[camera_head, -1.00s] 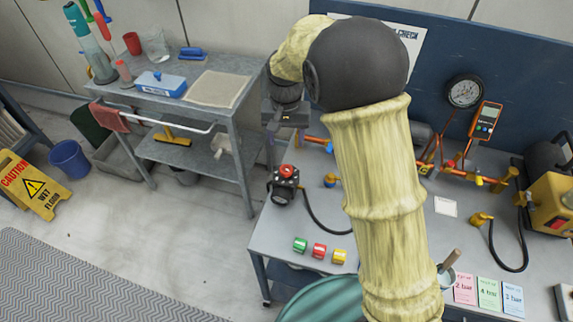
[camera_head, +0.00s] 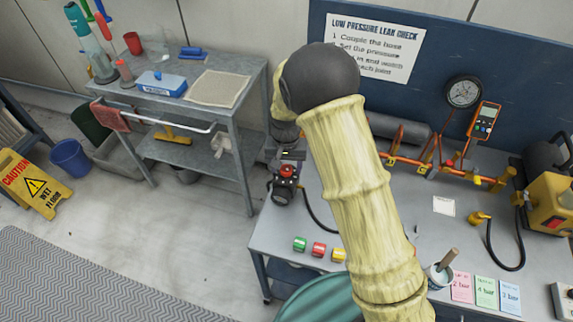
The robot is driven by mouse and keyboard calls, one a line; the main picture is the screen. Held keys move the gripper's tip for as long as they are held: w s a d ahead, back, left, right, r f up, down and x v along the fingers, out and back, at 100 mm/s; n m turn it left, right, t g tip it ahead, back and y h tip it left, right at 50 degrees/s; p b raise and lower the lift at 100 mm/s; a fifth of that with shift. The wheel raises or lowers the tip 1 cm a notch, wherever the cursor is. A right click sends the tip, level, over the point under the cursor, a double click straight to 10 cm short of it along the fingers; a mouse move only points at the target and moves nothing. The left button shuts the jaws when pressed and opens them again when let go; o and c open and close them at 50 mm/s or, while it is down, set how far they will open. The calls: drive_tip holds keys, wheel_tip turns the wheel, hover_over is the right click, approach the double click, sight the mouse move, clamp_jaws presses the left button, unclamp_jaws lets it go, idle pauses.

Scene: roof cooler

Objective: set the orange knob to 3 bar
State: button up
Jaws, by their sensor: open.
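An orange-red knob (camera_head: 287,170) sits on top of a small black device (camera_head: 282,191) at the left end of the workbench, with a black hose running from it. The setting on the knob is too small to read. My gripper (camera_head: 289,155) is open and points down just above the knob, partly hidden by my own arm. I cannot tell if the fingers touch the knob. A round dial gauge (camera_head: 463,93) stands at the back right, its reading unclear. Pink, green and blue cards (camera_head: 510,297) marked in bar lie at the front right.
Green, red and yellow pieces (camera_head: 319,249) lie along the bench's front left. Orange pipework (camera_head: 440,165) runs along the back. A cup with a brush (camera_head: 440,274) stands near the front. A grey trolley (camera_head: 215,112) stands to the left, with a floor gap between.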

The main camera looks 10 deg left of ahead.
drive_tip(key=shift+c, duration=0.5)
drive_tip(key=c, duration=0.9)
drive_tip(key=shift+r+m+p, duration=0.1)
drive_tip(key=shift+m+p, duration=0.3)
drive_tip(key=shift+m, duration=1.1)
drive_tip(key=o, duration=1)
